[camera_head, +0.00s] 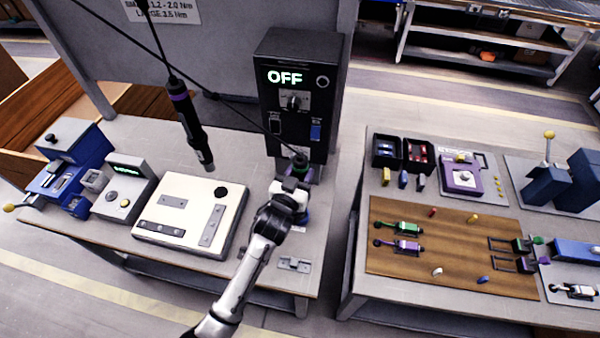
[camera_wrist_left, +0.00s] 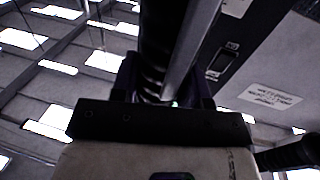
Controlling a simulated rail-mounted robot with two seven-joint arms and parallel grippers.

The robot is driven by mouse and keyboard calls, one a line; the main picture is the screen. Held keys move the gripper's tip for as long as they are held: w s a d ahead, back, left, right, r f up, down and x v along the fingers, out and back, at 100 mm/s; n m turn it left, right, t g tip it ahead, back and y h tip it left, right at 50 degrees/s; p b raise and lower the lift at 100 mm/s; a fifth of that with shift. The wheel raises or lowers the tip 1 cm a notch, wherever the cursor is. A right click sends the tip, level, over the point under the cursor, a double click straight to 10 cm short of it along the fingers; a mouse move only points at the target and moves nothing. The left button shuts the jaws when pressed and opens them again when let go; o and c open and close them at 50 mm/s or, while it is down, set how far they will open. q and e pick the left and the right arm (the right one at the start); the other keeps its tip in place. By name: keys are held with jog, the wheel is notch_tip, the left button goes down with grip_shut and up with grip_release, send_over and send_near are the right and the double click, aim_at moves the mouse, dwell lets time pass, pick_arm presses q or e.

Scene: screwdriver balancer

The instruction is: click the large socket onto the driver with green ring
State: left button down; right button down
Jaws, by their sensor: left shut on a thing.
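The driver with the green ring (camera_head: 299,157) hangs on a dark cord in front of the control box; only its top shows in the head view. My left gripper (camera_head: 297,176) is shut on it. In the left wrist view the driver's black body (camera_wrist_left: 160,45) stands between the fingers, with a trace of green near the palm. The driver's lower end is hidden behind my gripper. Something blue (camera_head: 304,219) shows just under the gripper; I cannot tell whether it is the large socket. My right gripper is not in view.
A second driver with a purple ring (camera_head: 185,120) hangs at the left, above a white fixture board (camera_head: 185,243). The control box (camera_head: 293,112) reads OFF. A small grey holder (camera_head: 294,264) lies near the table's front edge. A second table with a wooden board (camera_head: 385,268) stands at the right.

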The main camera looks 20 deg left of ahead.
aim_at(299, 160)
pick_arm(q)
jog(key=shift+f, duration=0.2)
dwell(0.5)
jog(key=shift+f+b, duration=0.3)
jog(key=shift+f, duration=0.05)
dwell(0.4)
notch_tip(299, 160, up, 4)
jog(key=p, duration=0.4)
jog(key=shift+d+r+p, duration=0.1)
jog(key=shift+r+p, duration=1.75)
jog(key=shift+r, duration=0.05)
